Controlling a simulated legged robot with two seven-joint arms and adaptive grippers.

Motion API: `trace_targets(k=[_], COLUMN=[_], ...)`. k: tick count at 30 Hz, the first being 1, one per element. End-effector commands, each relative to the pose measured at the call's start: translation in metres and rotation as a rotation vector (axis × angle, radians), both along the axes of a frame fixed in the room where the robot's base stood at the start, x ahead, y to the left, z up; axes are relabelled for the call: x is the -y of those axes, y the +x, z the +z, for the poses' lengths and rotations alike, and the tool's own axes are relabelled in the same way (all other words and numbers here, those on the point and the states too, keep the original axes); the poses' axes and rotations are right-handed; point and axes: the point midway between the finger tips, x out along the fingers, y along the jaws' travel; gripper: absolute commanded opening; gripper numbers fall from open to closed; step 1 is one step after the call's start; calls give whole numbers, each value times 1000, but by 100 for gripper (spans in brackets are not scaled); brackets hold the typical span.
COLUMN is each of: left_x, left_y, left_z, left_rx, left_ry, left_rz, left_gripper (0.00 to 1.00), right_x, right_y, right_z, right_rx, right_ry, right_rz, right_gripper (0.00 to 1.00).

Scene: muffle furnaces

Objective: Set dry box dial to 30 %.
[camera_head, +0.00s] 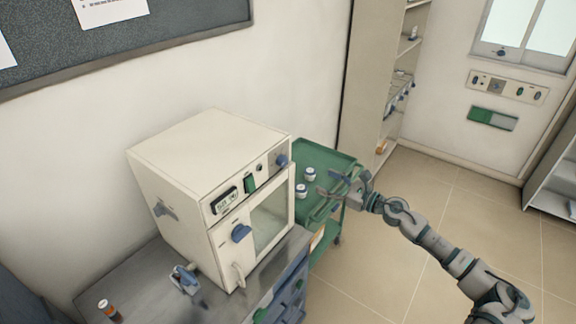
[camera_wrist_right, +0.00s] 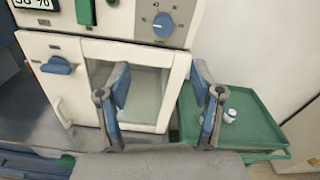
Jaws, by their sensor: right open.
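The dry box (camera_head: 205,165) is a cream cabinet on the bench at left centre, with a windowed door. Its blue dial (camera_head: 282,160) sits at the right end of the top panel. The dial (camera_wrist_right: 163,25) also shows at the top of the right wrist view, with small marks around it. The display (camera_wrist_right: 35,4) is cut off by the frame edge, so I cannot read it surely. My right gripper (camera_head: 332,184) is open and empty, to the right of the box. In the wrist view its fingers (camera_wrist_right: 163,88) are spread below the dial, apart from it. My left gripper is not in view.
A green cart (camera_head: 318,152) with small white jars (camera_head: 302,190) stands right of the box, near my right gripper. A blue door knob (camera_head: 241,233) and a handle (camera_head: 239,275) are on the box front. Small items (camera_head: 185,279) lie on the bench (camera_head: 140,285).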

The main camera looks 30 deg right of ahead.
Motion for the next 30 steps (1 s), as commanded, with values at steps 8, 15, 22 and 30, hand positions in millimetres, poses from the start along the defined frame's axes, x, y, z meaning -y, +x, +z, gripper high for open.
trace_targets(k=[8,15,22,30], left_x=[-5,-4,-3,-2], left_y=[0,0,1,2], left_z=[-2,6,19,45], left_rx=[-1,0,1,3], left_ry=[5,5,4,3], left_rz=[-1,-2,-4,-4], left_gripper=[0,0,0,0], right_x=[-6,-12,-23,-38], right_y=[26,43,63,100], right_z=[2,4,5,6], right_rx=[4,3,4,2], right_ry=[7,7,6,10], right_rz=[-6,-10,-8,-7], right_gripper=[66,66,66,66])
